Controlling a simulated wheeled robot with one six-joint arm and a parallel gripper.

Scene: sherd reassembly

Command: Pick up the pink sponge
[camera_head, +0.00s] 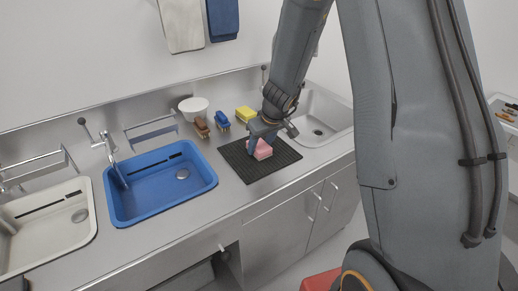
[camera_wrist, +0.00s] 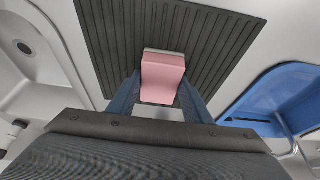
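The pink sponge (camera_head: 263,151) is on or just above the dark ribbed mat (camera_head: 262,172), close to the mat's wall side; I cannot tell whether it touches the mat. My gripper (camera_head: 261,143) points down over it, with one finger on each side. In the wrist view the sponge (camera_wrist: 163,77) lies between the two blue-grey fingers (camera_wrist: 160,86), which look pressed against its sides. Its far end sticks out past the fingertips, over the mat (camera_wrist: 115,35).
A yellow sponge (camera_head: 245,113), a blue brush (camera_head: 222,120), a brown brush (camera_head: 201,128) and a white bowl (camera_head: 193,107) stand behind the mat. A blue basin (camera_head: 160,187) is to the left, a steel sink (camera_head: 325,122) to the right.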

